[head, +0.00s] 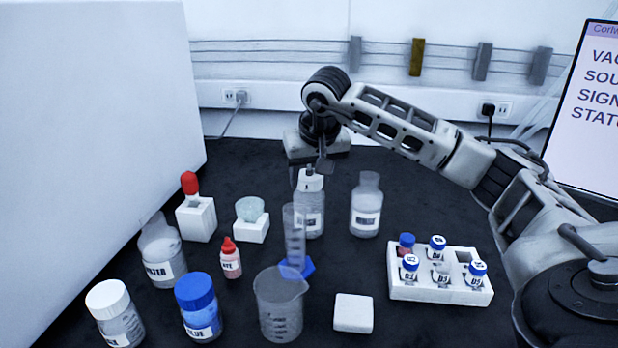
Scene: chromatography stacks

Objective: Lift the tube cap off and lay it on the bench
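A white rack (440,290) at the right holds several short tubes. Blue caps with white labelled tops show on the front-left tube (410,263), the back tube (437,243) and the right tube (477,268). A dark red and blue piece (406,242) stands in the back-left slot. A pale, clear top (440,268) shows in the front middle; I cannot tell whether it is capped. My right gripper (310,170) points down over a white-topped bottle (309,212), well left of the rack. Its fingers show apart, but contact with the bottle top is unclear. My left gripper is out of view.
A clear bottle (367,207), graduated cylinder (294,235), beaker (281,308) and white block (353,313) stand mid-bench. Red-topped dropper (190,184), blue-lidded jar (198,306) and white-lidded jar (115,313) are left. Dark bench between block and rack is clear.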

